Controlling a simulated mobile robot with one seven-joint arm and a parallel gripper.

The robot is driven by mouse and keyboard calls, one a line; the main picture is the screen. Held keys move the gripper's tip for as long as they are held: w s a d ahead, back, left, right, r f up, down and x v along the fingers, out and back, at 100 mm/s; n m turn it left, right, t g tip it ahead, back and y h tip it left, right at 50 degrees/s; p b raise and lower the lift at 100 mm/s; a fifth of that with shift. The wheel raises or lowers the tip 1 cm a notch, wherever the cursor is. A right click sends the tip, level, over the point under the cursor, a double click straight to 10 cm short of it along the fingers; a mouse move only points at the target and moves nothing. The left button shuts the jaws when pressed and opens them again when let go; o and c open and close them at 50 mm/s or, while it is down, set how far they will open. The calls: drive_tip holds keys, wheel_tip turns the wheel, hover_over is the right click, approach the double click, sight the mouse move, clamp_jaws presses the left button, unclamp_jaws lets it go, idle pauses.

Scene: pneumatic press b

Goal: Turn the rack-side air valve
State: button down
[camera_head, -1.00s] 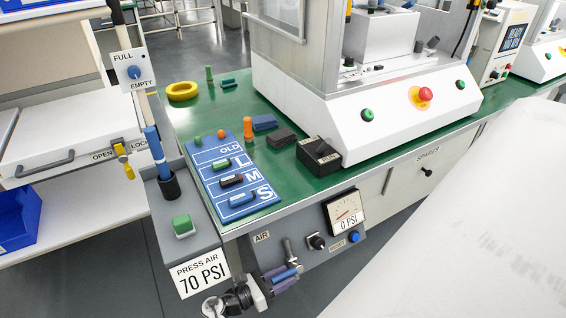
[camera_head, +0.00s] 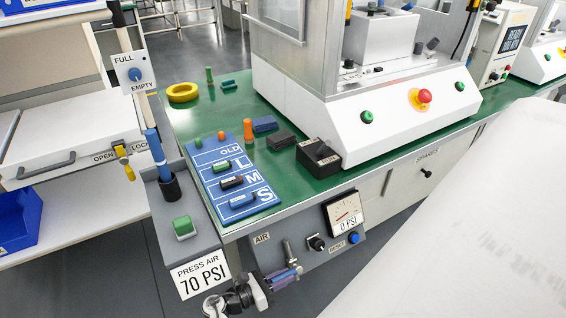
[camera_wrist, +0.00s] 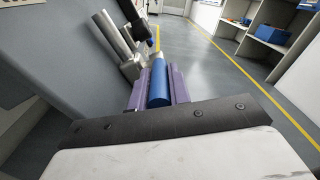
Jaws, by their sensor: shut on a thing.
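The air valve is on the grey panel marked AIR (camera_head: 262,238), under the front left of the green bench. Its metal lever part (camera_head: 288,250) shows in the head view. My gripper (camera_head: 284,278) is just below it, with purple fingers shut on the valve's blue handle. In the wrist view the blue handle (camera_wrist: 159,82) lies between the purple fingers of my gripper (camera_wrist: 157,92), with metal valve parts (camera_wrist: 125,45) beyond it. The gauge (camera_head: 345,212) beside the panel reads 0 PSI, its red needle low. A sign (camera_head: 201,275) reads PRESS AIR 70 PSI.
A black knob (camera_head: 316,243) and a blue RESET button (camera_head: 354,238) are right of the valve. A grey ledge (camera_head: 170,220) with a green button is to the left. A white surface (camera_head: 480,230) fills the right foreground. Floor is open beyond the handle in the wrist view.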

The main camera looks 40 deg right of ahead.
drive_tip(key=shift+w+r+g+y+p, duration=0.15)
drive_tip(key=shift+r+g+y+p, duration=0.25)
drive_tip(key=shift+p, duration=0.45)
drive_tip(key=shift+f+m+y, duration=0.15)
drive_tip(key=shift+m+y, duration=0.15)
drive_tip(key=c, duration=1.3)
unclamp_jaws()
